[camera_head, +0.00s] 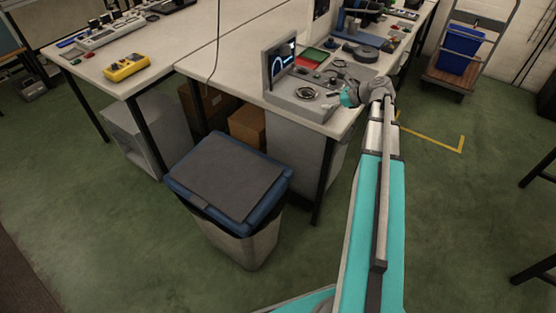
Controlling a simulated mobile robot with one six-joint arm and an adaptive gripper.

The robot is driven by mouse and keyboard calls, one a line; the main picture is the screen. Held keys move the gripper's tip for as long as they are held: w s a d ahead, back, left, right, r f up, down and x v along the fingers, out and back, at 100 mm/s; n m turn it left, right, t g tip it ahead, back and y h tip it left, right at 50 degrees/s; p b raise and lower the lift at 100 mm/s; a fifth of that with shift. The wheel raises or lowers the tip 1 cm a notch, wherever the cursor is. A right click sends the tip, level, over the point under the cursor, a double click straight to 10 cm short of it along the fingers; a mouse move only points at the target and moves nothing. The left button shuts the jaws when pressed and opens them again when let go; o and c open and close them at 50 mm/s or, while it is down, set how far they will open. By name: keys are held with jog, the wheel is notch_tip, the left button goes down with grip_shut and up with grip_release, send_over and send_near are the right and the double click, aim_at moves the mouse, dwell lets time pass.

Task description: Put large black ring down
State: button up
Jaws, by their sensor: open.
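A dark round ring (305,93) lies flat on the top of a grey test device (290,104) at the corner of the workbench. It is small in this view, and I cannot tell whether it is the large black ring. My gripper (333,95) is just right of it, at the end of my teal and grey arm, low over the device's right side. It is open. I see nothing clearly held between its fingers, and I cannot tell if it touches the device.
The device has an upright lit screen (281,60). A yellow meter (126,67) lies left. A blue crate (461,48) sits on a cart.

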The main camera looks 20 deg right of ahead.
jog(key=s+a+f+n+g+h, duration=0.4)
jog(key=s+a+n, duration=0.4)
jog(key=a+n, duration=0.4)
jog(key=s+a+f+n+g+h, duration=0.4)
jog(key=s+a+n, duration=0.4)
jog(key=a+n, duration=0.4)
jog(key=shift+a+f, duration=0.5)
jog(key=shift+a, duration=0.35)
notch_tip(320, 180, up, 10)
jog(key=p, duration=1)
jog(key=shift+r, duration=0.25)
